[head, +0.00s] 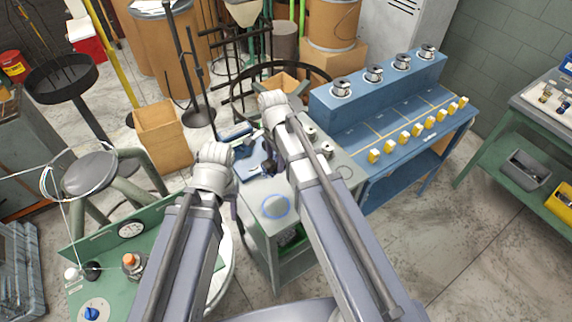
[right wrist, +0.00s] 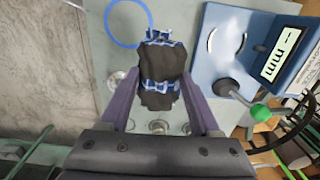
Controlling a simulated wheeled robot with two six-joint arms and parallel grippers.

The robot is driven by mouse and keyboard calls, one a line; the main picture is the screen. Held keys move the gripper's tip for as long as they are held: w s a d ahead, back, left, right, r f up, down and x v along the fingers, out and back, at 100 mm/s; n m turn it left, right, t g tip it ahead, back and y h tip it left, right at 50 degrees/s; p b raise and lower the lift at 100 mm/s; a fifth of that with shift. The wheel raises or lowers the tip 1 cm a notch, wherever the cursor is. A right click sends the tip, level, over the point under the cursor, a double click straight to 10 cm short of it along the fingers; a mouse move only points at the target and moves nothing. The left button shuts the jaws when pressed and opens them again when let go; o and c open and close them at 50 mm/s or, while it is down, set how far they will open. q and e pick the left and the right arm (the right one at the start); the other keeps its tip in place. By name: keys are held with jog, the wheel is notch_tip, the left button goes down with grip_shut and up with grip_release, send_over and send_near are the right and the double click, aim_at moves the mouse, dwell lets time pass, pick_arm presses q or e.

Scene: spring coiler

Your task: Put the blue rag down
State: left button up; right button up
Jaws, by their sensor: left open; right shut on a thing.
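The blue rag (right wrist: 160,85) is a crumpled bundle with blue checked bands and dark, soiled-looking patches. In the right wrist view it sits between the two fingers of my right gripper (right wrist: 163,100), which is shut on it. It is over the pale grey cart top (right wrist: 205,105); I cannot tell whether it touches. A blue ring (right wrist: 127,22) marked on that top lies beside the rag. The ring (head: 275,207) also shows in the head view. There, my right forearm hides the rag. My left gripper (head: 238,203) is open beside the cart, mostly hidden by its own arm.
A blue device (right wrist: 262,50) with a display and green-knobbed lever stands close to the rag. Small metal cups (head: 310,131) sit at the cart's far side. A blue bench (head: 385,125) with spools and yellow blocks stands right; a green bench (head: 150,250) stands left.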

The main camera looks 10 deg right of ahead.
jog(key=shift+d+f+b, duration=0.1)
jog(key=shift+f+b, duration=4.8)
jog(key=shift+f, duration=0.1)
jog(key=shift+f, duration=0.25)
jog(key=o, duration=1.3)
jog(key=shift+r, duration=0.1)
jog(key=shift+r, duration=0.15)
notch_tip(320, 180, up, 12)
jog(key=p, duration=1.2)
